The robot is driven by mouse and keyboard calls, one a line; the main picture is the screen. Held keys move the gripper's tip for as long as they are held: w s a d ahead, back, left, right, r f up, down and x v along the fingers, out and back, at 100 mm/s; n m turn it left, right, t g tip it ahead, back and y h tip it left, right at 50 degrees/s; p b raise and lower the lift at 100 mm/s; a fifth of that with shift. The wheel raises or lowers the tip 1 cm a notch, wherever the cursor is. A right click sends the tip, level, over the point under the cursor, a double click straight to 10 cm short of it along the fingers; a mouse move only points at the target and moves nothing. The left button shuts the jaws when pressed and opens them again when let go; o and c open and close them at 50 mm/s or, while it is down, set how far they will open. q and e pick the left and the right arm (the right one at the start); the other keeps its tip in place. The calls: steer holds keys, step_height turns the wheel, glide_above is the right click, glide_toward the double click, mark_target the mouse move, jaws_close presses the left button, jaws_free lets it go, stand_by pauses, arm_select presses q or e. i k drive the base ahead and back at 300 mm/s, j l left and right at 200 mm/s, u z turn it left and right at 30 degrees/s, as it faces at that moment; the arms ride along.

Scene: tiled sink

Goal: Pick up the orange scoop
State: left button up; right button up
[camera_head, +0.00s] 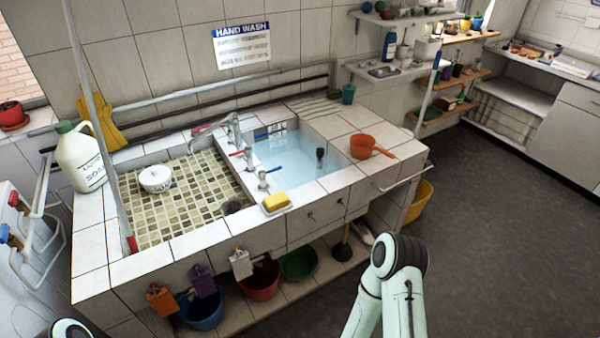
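The orange scoop (363,147) sits on the white tiled counter to the right of the water-filled basin. Its bowl is to the left and its handle (384,152) points right, towards the counter's right edge. My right arm rises from the bottom of the head view, in front of the sink unit and well apart from the scoop. Its gripper is not visible. Only a small dark and pale piece of my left arm shows at the bottom left corner, and its gripper is out of view too. Nothing touches the scoop except the counter under it.
A yellow sponge (276,201) lies on the basin's front edge, near the taps (263,180). A metal rail (404,178) runs along the counter's front right. A yellow bucket (420,200) stands below. The dark floor (490,230) at right is clear.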

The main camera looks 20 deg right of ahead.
mark_target(362, 145)
steer(key=i+l, duration=0.15)
steer(key=l, duration=0.2)
steer(key=i+l+u, duration=0.1)
steer(key=l, duration=0.2)
steer(key=i+l, duration=0.15)
steer(key=l, duration=0.2)
steer(key=i+l, duration=0.1)
steer(key=l, duration=0.25)
steer(key=u, duration=0.05)
